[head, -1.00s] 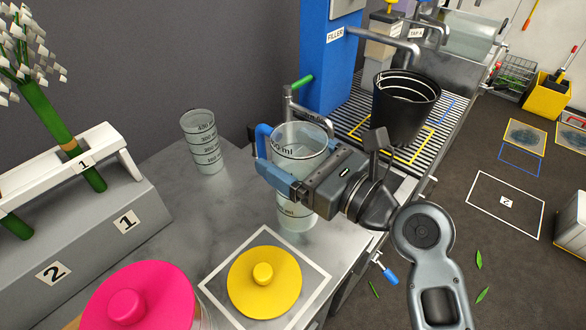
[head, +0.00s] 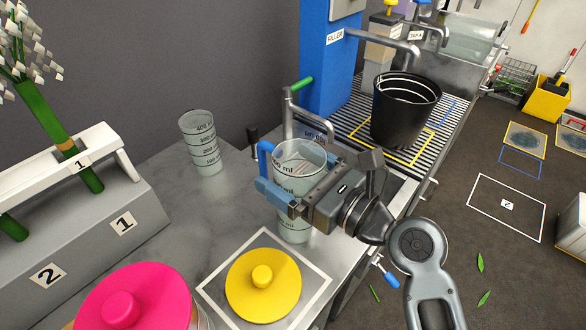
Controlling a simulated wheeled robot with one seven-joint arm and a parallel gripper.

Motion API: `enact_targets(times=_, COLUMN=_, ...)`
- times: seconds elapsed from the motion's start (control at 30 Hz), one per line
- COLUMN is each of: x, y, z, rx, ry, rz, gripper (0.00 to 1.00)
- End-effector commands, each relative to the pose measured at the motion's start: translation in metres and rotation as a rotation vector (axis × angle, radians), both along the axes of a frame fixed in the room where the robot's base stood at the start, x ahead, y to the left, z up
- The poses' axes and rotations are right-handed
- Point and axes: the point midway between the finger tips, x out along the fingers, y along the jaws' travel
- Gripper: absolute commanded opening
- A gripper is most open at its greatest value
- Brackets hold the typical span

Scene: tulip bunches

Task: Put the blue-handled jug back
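The blue-handled jug (head: 298,163) is a clear measuring jug with dark level marks, upright near the sink-side edge of the grey worktop. Its blue handle (head: 264,149) is on the left side. My gripper (head: 272,192) reaches across the front of the jug from the right. The exact grip is partly hidden. The jug's base shows below the gripper, but I cannot tell whether it touches the worktop.
A second clear measuring jug (head: 202,142) stands at the back left. A yellow lid (head: 262,284) sits inside a white square outline in front. A pink lid (head: 130,300) and a numbered flower rack (head: 100,230) are left. A black bucket (head: 402,115) stands under the blue filler.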

Motion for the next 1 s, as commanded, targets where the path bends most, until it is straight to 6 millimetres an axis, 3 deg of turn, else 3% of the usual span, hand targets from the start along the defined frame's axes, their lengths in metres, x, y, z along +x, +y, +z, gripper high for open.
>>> enact_targets(times=0.17, x=-0.009, y=-0.012, z=0.002, rx=0.0, ry=0.0, rz=-0.002, gripper=1.0)
enact_targets(times=0.63, x=-0.063, y=-0.081, z=0.002, rx=0.0, ry=0.0, rz=-0.002, gripper=1.0)
enact_targets(times=1.0, x=-0.074, y=-0.095, z=0.002, rx=0.001, ry=-0.001, rz=0.0, gripper=1.0)
